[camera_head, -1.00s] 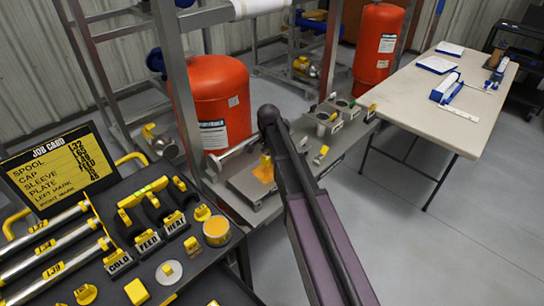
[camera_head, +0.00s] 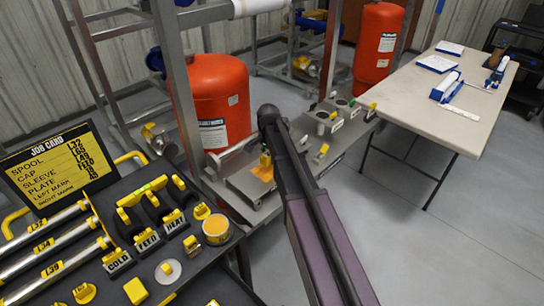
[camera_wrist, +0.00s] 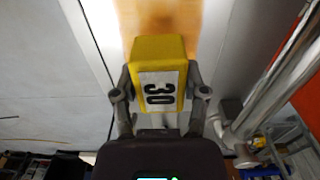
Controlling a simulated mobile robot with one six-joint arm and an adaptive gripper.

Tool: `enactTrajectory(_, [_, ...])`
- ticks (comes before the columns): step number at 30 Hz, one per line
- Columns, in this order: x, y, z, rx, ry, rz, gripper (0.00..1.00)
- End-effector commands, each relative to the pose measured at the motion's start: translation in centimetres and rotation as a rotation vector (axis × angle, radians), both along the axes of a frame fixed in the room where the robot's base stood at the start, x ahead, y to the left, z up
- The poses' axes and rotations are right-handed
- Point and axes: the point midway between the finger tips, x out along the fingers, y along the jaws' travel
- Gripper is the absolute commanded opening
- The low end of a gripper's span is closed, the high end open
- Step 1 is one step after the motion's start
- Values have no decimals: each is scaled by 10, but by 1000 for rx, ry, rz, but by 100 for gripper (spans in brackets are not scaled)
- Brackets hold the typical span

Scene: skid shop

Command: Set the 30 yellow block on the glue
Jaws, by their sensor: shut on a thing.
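The yellow block (camera_wrist: 160,60) has a white label reading 30 in the wrist view. My gripper (camera_wrist: 160,92) is shut on it, with one finger on each side. In the head view the yellow block (camera_head: 265,159) shows just left of my dark arm, and my gripper is mostly hidden behind the arm. The glue is an orange-brown patch (camera_wrist: 160,17) on a pale metal plate, beyond the block in the wrist view. It also shows as an orange patch (camera_head: 263,174) just below the block in the head view. I cannot tell whether the block touches the glue.
A metal cylinder (camera_head: 232,153) lies just left of the plate. An orange tank (camera_head: 214,100) and a steel post stand behind. A dark bench (camera_head: 205,280) with tubes, yellow pieces and a job card (camera_head: 60,168) fills the left. Grey cup holders (camera_head: 325,122) stand right of my arm.

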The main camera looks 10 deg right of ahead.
Motion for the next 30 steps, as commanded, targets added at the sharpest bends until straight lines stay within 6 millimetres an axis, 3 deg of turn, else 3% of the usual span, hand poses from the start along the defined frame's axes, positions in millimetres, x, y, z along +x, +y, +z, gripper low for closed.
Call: enactTrajectory(30, [0,0,-16,0,0,0,14])
